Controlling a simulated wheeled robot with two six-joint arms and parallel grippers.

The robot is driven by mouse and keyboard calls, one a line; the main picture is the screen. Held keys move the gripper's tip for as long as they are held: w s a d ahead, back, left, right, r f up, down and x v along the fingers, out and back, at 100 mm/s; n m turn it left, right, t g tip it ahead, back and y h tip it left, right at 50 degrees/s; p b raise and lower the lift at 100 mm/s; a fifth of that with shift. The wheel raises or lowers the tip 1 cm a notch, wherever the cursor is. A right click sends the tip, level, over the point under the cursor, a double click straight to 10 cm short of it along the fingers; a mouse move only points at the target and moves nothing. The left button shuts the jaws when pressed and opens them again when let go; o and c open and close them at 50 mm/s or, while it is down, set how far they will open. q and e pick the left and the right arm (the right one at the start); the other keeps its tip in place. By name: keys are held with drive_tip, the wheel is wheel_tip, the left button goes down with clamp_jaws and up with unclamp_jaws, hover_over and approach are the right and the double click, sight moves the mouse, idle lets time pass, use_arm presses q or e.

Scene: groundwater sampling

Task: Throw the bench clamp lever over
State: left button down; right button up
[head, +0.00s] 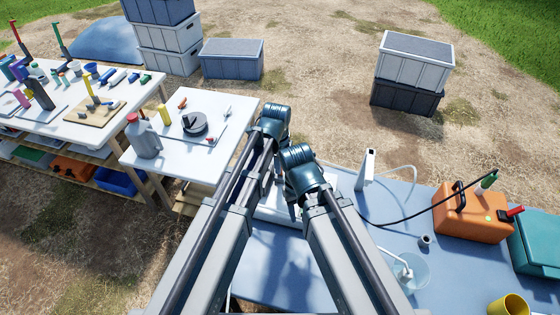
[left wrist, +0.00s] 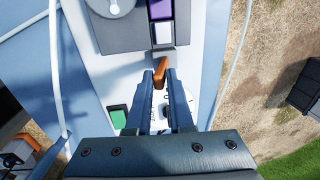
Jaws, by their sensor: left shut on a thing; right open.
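The orange lever (left wrist: 160,72) shows in the left wrist view, beside a grey block (left wrist: 161,53) on a pale panel (left wrist: 90,45). My left gripper (left wrist: 160,84) is shut on this lever, with its two blue fingers on either side. In the head view my left wrist is over the far left part of the blue bench (head: 270,275); its fingertips and the lever are hidden behind my arms. My right gripper (head: 294,208) is lower and nearer in the head view, over the same bench. It is open, and its fingertips are hard to make out.
A white post (head: 366,169) with a hose, a clear beaker (head: 412,272), an orange case (head: 474,212), a teal case (head: 537,242) and a yellow cup (head: 510,305) stand on the bench to the right. A white side table (head: 180,165) stands left. Black cable crosses the bench.

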use_arm(q)
drive_tip(key=shift+s+a+f+t, duration=0.15)
drive_tip(key=shift+s+f+t, duration=0.1)
drive_tip(key=shift+s, duration=0.3)
drive_tip(key=shift+s+a+f+t, duration=0.15)
drive_tip(key=shift+s+t, duration=0.1)
drive_tip(key=shift+s, duration=0.25)
drive_tip(key=shift+r, duration=0.1)
drive_tip(key=s+f+b, duration=0.1)
drive_tip(key=s+t+b, duration=0.1)
drive_tip(key=shift+a+f+b, duration=0.25)
drive_tip(key=shift+f+b, duration=0.15)
drive_tip(key=shift+s+a+f+t+h+b, duration=0.1)
drive_tip(key=shift+s+f+t+h+b, duration=0.25)
drive_tip(key=shift+b, duration=0.25)
drive_tip(key=c, duration=1.6)
unclamp_jaws()
drive_tip(key=c, duration=1.5)
unclamp_jaws()
drive_tip(key=shift+r, duration=0.1)
